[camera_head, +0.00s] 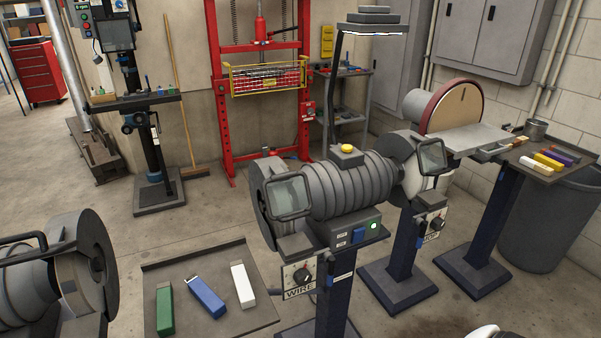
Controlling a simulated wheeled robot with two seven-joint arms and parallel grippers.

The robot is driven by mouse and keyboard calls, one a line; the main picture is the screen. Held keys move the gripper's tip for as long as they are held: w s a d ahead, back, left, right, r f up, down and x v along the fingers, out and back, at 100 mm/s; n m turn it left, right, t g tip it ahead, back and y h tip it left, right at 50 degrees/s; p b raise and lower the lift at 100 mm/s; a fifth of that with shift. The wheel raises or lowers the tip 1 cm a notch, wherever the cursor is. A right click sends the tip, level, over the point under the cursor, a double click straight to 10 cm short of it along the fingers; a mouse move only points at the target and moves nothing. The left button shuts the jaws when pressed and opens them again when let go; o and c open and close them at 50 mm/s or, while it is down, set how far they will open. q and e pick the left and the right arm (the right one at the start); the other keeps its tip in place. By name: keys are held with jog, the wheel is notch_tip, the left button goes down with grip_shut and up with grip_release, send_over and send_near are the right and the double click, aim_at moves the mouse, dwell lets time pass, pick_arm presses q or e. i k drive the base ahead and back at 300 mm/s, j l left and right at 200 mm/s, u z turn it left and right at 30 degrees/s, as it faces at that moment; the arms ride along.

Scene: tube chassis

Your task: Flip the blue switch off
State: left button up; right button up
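The blue switch (358,236) is on the front of the grey grinder (345,188) on a dark pedestal. Two small labels sit to its left, too small to read. A green light (374,226) glows to its right. Whether the switch is tilted up or down is too small to tell. Neither of my grippers shows; only a white rounded piece (488,332), perhaps part of my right arm, peeks in at the bottom edge, right of and well apart from the switch.
Below the switch is a black knob (303,276) on a plate marked WIRE. A tray (255,320) with green, blue and white bars lies left of the pedestal. A disc sander (462,108) stands behind right. Another grinding machine (75,270) fills the lower left.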

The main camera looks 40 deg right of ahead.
aim_at(358, 235)
jog(key=z, duration=1.55)
